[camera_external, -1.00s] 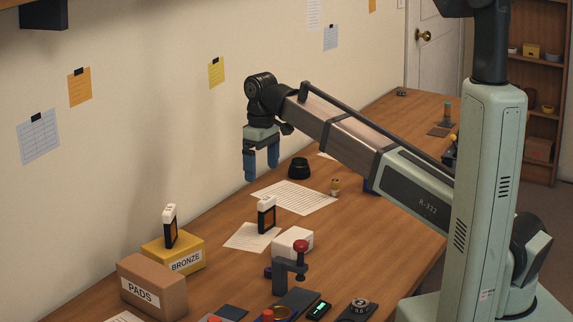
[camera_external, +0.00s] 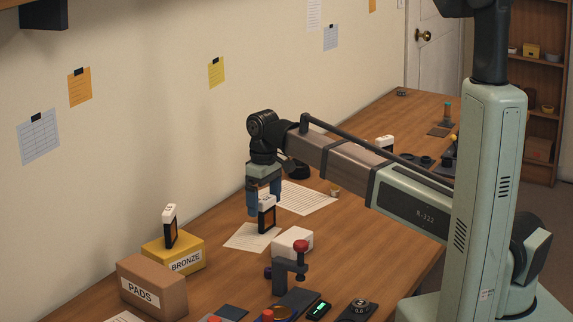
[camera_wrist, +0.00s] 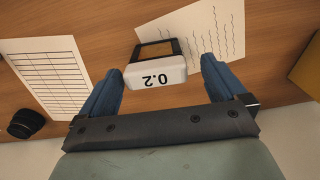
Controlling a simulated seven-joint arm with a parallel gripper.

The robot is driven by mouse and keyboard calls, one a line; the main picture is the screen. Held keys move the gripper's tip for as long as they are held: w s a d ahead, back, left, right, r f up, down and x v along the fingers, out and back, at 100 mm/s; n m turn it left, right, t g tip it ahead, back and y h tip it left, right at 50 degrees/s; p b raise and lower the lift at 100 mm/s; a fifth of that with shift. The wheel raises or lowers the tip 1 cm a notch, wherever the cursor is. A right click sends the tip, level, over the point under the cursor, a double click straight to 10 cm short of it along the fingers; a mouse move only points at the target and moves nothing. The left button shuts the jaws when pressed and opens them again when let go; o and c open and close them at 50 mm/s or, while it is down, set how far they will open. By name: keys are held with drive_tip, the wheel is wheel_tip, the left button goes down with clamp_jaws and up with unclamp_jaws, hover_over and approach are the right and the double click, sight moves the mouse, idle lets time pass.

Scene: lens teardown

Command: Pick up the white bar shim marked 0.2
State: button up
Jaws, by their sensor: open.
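The white bar shim marked 0.2 (camera_wrist: 155,76) has a white top and a black frame with a brown window. In the external view the shim (camera_external: 267,214) stands upright on a sheet of paper. My gripper (camera_external: 265,208) is open just above it and partly around its top. In the wrist view the shim's white end lies between the tips of my two blue fingers (camera_wrist: 158,78), nearer the middle than either finger. The number appears upside down there.
A similar white-topped piece (camera_external: 170,226) stands on the yellow BRONZE box (camera_external: 186,262), beside the brown PADS box (camera_external: 150,290). A dark lens part (camera_wrist: 26,123) lies at the left in the wrist view.

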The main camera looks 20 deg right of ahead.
sight(267, 213)
drive_tip(key=f, duration=0.4)
drive_tip(key=shift+d, duration=0.3)
drive_tip(key=c, duration=1.1)
